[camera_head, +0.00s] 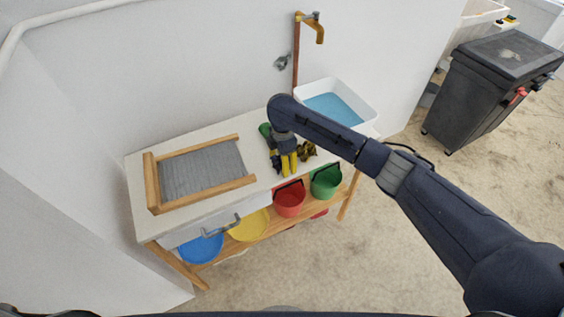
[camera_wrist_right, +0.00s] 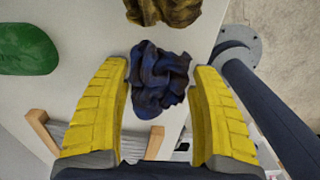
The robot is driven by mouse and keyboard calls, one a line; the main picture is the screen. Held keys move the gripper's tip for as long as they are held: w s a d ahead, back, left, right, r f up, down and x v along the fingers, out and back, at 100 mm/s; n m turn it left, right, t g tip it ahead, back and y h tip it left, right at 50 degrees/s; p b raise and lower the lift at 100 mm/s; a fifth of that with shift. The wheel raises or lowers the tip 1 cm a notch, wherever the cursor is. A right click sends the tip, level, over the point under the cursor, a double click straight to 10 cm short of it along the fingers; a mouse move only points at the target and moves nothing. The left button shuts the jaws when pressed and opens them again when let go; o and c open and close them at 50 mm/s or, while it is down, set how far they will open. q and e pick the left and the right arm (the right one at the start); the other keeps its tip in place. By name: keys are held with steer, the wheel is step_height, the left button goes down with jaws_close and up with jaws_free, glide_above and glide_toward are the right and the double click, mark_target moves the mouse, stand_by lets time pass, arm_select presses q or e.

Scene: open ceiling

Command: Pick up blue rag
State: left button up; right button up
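The crumpled dark blue rag (camera_wrist_right: 158,78) lies on the pale countertop (camera_wrist_right: 88,92) in the right wrist view, between and just ahead of the yellow fingers. My right gripper (camera_wrist_right: 160,95) is open, with a finger on either side of the rag and visible gaps. In the head view my right gripper (camera_head: 289,164) points down over the countertop (camera_head: 143,190). There the gripper and arm hide most or all of the blue rag. My left gripper is not in view.
A brownish-yellow rag (camera_head: 307,151) lies just right of the gripper, and a green object (camera_head: 265,130) behind it. A wooden-framed washboard (camera_head: 243,181) is left. A white basin (camera_head: 369,104) with blue water stands at right. Coloured buckets (camera_head: 289,200) sit below.

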steer(key=shift+c, duration=1.4)
steer(key=shift+r, duration=0.15)
